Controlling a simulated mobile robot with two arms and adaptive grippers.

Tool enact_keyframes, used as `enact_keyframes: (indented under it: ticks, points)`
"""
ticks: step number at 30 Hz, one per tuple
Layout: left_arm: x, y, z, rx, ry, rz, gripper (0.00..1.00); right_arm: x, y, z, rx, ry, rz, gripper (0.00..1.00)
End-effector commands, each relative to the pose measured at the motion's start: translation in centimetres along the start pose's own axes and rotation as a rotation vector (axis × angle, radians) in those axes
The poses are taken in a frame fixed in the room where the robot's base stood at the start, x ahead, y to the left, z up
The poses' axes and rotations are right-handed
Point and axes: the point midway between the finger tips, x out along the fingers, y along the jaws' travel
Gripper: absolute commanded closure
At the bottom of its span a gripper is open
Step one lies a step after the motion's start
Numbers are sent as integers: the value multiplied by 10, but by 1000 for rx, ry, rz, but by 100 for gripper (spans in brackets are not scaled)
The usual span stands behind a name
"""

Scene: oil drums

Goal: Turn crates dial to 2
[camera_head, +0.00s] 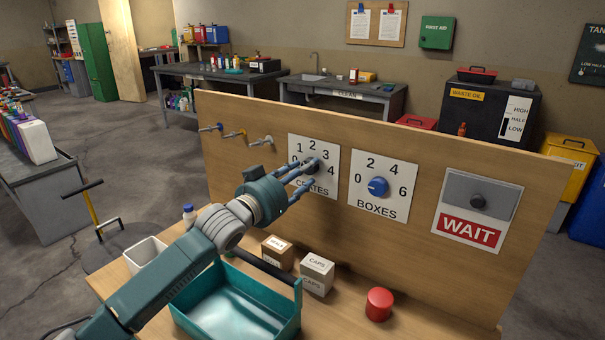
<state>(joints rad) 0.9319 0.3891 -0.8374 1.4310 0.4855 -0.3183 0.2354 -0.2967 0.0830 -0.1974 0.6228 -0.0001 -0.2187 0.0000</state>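The CRATES dial plate (327,186) is a white panel on the upright wooden board, with numbers 0 to 4 around a dark knob (311,164). My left gripper (310,171) is in front of this plate, its fingers spread apart and pointing at the knob. The fingers partly cover the knob, so I cannot tell where it points or whether they touch it. My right gripper is not in view.
Right of it are the BOXES plate with a blue dial (378,187) and a red WAIT sign (472,229). Below stand a teal tray (290,328), small cartons (317,273), a red round button (379,303) and a white bin (146,254). Hooks (262,141) stick out left of the plate.

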Motion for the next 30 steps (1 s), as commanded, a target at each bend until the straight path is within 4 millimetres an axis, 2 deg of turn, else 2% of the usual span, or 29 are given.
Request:
enact_keyframes:
  ticks: [1, 4, 20, 30]
  points:
    - [0, 0, 0, 0, 0, 0, 74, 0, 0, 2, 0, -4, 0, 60]
    - [0, 0, 0, 0, -1, -1, 93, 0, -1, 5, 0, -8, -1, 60]
    - [0, -1, 2, 23, -4, -2, 94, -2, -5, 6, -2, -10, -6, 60]
    - [0, -2, 2, 125, -7, -2, 94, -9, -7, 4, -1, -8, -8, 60]
